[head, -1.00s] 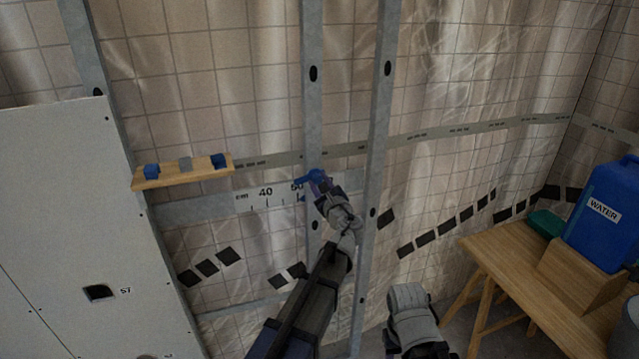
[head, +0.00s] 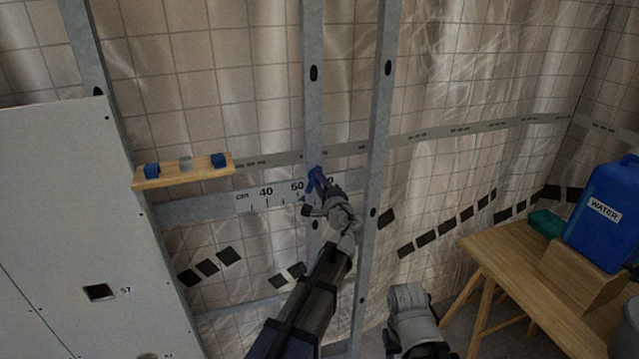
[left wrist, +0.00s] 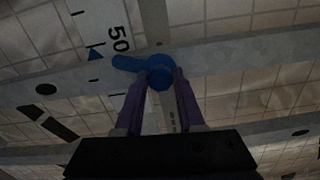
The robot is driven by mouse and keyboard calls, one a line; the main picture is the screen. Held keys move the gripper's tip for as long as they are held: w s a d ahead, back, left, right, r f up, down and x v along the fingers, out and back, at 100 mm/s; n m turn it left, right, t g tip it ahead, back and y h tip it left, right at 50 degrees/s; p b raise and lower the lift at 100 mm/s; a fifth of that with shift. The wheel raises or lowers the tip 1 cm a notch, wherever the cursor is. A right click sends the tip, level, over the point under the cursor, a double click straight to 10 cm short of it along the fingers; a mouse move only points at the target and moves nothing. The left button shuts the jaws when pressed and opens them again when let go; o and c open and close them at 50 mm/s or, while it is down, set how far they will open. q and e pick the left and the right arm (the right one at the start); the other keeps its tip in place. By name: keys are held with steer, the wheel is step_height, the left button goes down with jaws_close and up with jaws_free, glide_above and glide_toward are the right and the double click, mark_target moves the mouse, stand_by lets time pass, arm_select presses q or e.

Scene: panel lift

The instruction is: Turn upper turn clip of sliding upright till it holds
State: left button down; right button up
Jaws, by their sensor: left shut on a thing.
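The sliding upright (head: 313,110) is a grey metal stud standing at about the 50 mark of the scale strip (head: 215,205). Its upper turn clip (head: 314,173) is blue and sits where the upright crosses the strip. In the left wrist view the clip (left wrist: 127,63) shows a round hub and a short lever, the lever lying at a slant to the upright (left wrist: 230,63). My left gripper (head: 319,184) is shut on the clip; its purple fingers (left wrist: 160,84) are at the hub and hide part of it. My right gripper is not visible; only a grey part of that arm shows.
A second stud (head: 380,110) stands close to the right. A wooden table (head: 500,270) with a blue water can (head: 605,215) is at the right.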

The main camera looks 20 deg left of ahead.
arm_select(q)
steer(key=shift+n, duration=2.3)
steer(key=shift+f, duration=0.1)
steer(key=c, duration=0.5)
jaws_free()
steer(key=v, duration=0.8)
